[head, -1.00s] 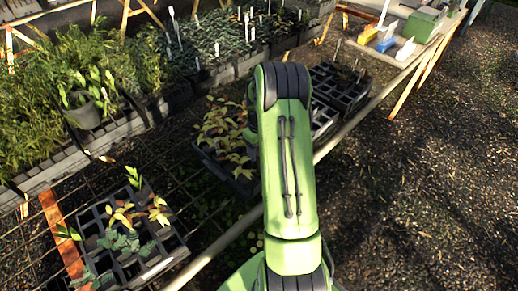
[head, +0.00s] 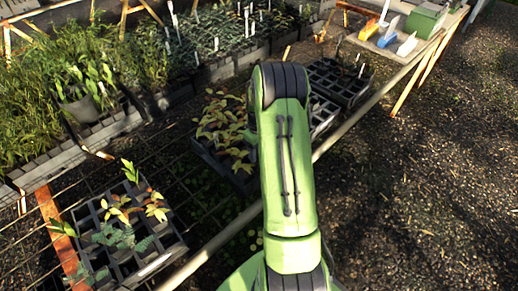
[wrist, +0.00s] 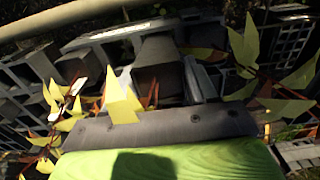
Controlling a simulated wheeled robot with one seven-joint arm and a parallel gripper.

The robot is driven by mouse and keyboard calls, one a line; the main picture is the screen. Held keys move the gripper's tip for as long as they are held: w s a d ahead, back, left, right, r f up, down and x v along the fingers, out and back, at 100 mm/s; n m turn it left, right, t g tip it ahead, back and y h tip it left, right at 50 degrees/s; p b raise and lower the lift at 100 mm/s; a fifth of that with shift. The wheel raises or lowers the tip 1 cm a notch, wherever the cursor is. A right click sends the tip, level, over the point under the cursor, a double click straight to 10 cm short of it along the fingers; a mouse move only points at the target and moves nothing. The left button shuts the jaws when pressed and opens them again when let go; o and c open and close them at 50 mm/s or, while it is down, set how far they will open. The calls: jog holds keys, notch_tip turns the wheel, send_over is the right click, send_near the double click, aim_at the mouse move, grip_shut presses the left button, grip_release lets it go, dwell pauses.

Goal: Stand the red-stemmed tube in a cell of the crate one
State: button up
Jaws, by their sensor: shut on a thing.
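My gripper (wrist: 160,92) shows at the bottom of the wrist view, below a dark tapered tube (wrist: 160,62); it seems shut on this tube. Yellow leaves and reddish stems show close around the tube, but I cannot tell which belong to it. In the head view my green arm hides the gripper and the tube. A black crate (head: 160,262) with square cells stands at lower left, holding several plants and some empty cells. Another crate (head: 212,160), with yellow-leaved plants, stands beside my arm, partly hidden. I cannot tell which is crate one.
Two dark crates (head: 345,85) stand right of my arm on the mesh bench. A pale rail (head: 225,235) runs along the bench's front edge. Dense trays of green plants (head: 45,80) fill the back left. The gravel floor (head: 430,210) is clear at right.

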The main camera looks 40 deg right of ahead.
jog(key=shift+f+b, duration=2.05)
jog(key=shift+f, duration=0.8)
jog(key=shift+s+f+b, duration=0.15)
jog(key=shift+f+b, duration=0.15)
jog(key=shift+f, duration=0.05)
jog(key=o, duration=1.6)
jog(key=shift+a+f, duration=0.1)
jog(key=shift+a, duration=0.1)
jog(key=shift+r, duration=0.25)
jog(key=r+p, duration=0.1)
jog(key=r, duration=0.4)
jog(key=r+p, duration=0.1)
jog(key=r, duration=0.4)
jog(key=r+p, duration=0.1)
jog(key=r, duration=0.5)
jog(key=shift+d, duration=0.35)
